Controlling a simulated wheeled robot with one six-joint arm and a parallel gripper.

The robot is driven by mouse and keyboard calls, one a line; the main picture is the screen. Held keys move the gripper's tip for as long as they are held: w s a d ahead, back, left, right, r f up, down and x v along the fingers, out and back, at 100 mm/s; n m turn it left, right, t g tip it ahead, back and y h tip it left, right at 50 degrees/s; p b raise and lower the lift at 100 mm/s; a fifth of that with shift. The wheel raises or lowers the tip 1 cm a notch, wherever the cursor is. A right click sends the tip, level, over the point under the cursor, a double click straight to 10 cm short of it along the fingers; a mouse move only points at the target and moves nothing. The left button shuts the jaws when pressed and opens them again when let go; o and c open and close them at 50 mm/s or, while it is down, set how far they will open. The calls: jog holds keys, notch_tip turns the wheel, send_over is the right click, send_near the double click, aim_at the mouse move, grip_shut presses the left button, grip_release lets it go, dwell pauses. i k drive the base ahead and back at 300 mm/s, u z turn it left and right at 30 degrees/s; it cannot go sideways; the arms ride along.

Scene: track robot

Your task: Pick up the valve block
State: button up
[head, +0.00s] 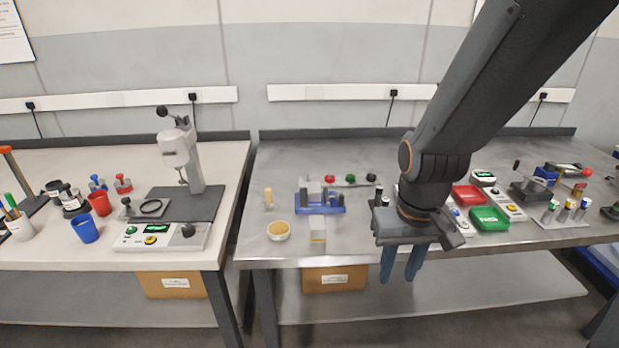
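I cannot tell for sure which thing is the valve block. A small pale block (318,237) stands near the front edge, left of my gripper. Behind it is a blue holder (322,209) with dark upright pieces. Farther back lies a grey bar (345,183) with red, green and dark knobs. My gripper touches none of these. My arm hides part of the table's right side.
A round bowl (278,231) with yellowish contents is left of the pale block. A left bench (60,264) holds a press (181,150) and cups. The middle table's back left is clear.

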aim_at(313, 188)
jog(key=k, duration=0.5)
jog(key=u, duration=0.6)
jog(key=i, duration=1.45)
jog(key=z, duration=0.6)
